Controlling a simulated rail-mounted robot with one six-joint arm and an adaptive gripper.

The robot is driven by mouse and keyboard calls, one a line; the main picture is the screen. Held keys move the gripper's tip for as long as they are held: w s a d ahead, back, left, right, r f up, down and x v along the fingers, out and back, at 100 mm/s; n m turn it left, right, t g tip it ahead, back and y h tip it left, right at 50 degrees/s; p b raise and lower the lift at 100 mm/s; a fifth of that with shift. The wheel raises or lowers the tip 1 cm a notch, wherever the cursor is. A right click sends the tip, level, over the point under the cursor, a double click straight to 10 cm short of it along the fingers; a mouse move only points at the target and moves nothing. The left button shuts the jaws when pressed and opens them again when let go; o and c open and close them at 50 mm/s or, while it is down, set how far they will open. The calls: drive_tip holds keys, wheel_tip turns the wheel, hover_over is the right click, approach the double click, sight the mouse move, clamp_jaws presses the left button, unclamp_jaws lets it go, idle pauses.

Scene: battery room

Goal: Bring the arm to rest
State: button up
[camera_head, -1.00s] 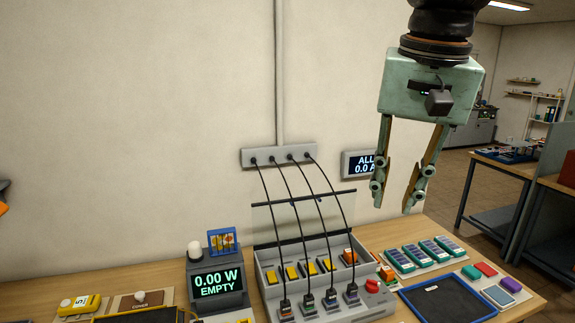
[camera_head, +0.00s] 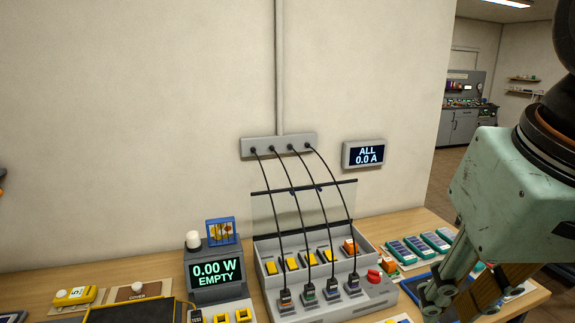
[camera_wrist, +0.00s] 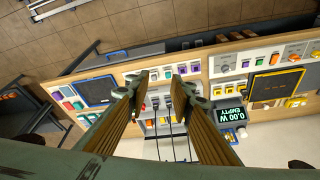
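My gripper (camera_head: 458,300) hangs at the right of the head view, large and close, with a pale green body and tan-faced fingers. In the wrist view its fingertips (camera_wrist: 156,90) stand apart with nothing between them. The gripper is open and empty, above the bench. In the head view it covers part of the blue-edged tray and the small coloured blocks at the bench's right end.
A grey charger box (camera_head: 335,300) with several black cables stands mid-bench. A display reading "0.00 W EMPTY" (camera_head: 217,275) stands left of it. Green modules (camera_head: 418,245) lie right of the box. A wall meter (camera_head: 363,154) reads "ALL 0.0 A".

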drive_tip(key=shift+n, duration=0.4)
drive_tip(key=s+f, duration=0.1)
drive_tip(key=s, duration=0.1)
drive_tip(key=s+f, duration=0.2)
drive_tip(key=shift+d+f+b, duration=0.1)
drive_tip(key=shift+f+b, duration=0.15)
drive_tip(key=shift+b, duration=0.1)
